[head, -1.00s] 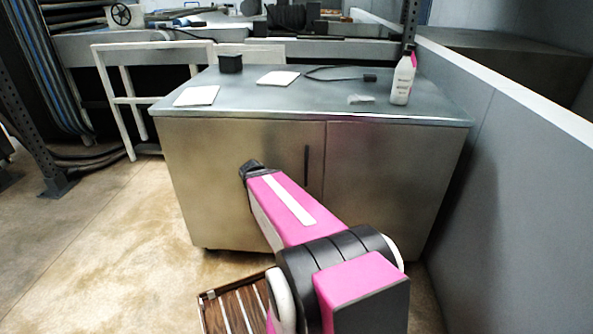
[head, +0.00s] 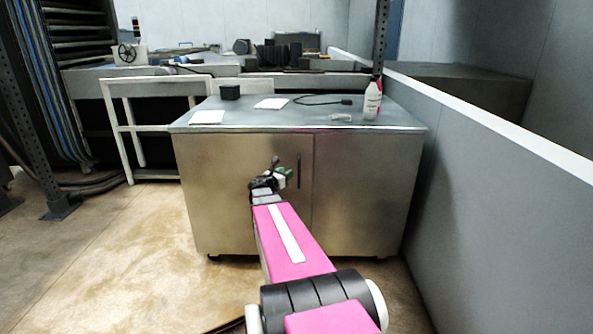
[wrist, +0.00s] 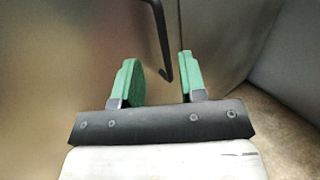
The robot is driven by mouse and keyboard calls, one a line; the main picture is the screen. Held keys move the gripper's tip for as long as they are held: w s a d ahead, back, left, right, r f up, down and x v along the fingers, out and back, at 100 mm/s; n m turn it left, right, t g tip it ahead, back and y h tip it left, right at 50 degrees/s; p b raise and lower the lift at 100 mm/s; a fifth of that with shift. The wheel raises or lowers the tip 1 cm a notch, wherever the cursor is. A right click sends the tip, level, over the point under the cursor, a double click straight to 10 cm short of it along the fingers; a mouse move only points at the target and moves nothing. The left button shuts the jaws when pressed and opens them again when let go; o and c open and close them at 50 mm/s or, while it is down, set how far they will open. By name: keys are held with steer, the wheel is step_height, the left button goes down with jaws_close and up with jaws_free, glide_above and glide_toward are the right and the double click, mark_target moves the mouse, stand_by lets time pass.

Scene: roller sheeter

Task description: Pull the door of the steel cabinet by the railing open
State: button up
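The steel cabinet (head: 365,190) stands ahead with two closed front doors. The left door (head: 215,190), on the side of the white railing (head: 158,88), has a dark vertical bar handle (head: 299,170) near the middle seam. In the wrist view the handle (wrist: 159,38) runs down from the top edge, and its bent lower end shows between the green fingertips. My gripper (wrist: 158,72) is open, its fingers apart and pointing at the door. In the head view my gripper (head: 284,174) is just left of the handle. Whether the handle is within the fingers' depth is unclear.
On the cabinet top are a black box (head: 230,92), white pads (head: 207,117), a cable (head: 318,100) and a white bottle (head: 372,100). A grey wall (head: 480,180) runs close along the right. Open floor (head: 130,265) lies to the left and in front.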

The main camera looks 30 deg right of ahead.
steer(key=x, duration=1)
steer(key=shift+d, duration=0.35)
steer(key=shift+w, duration=0.15)
jaws_close()
